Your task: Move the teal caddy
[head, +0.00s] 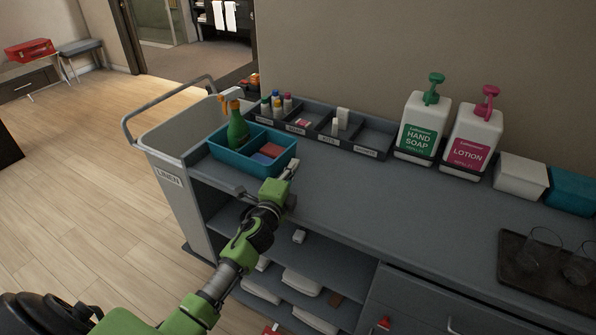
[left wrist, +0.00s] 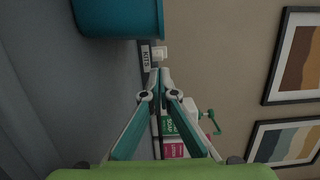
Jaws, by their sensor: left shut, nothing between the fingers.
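The teal caddy (head: 226,157) stands on the left end of the grey cart top in the head view. It holds a green spray bottle (head: 237,128) and red and blue items (head: 266,152). Part of the caddy also shows at the top left of the left wrist view (left wrist: 120,18). My left gripper (head: 290,170) is at the caddy's near right corner in the head view; I cannot tell whether it touches. In the left wrist view its fingertips (left wrist: 160,72) are together with nothing between them. My right gripper is not in view.
A dark divided tray (head: 350,150) with small bottles and boxes stands behind the caddy. Hand soap (head: 422,125) and lotion (head: 470,140) dispensers stand to its right. A white box (head: 520,176), a teal box (head: 573,191) and a glass tray (head: 515,283) follow. The cart top's middle is clear.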

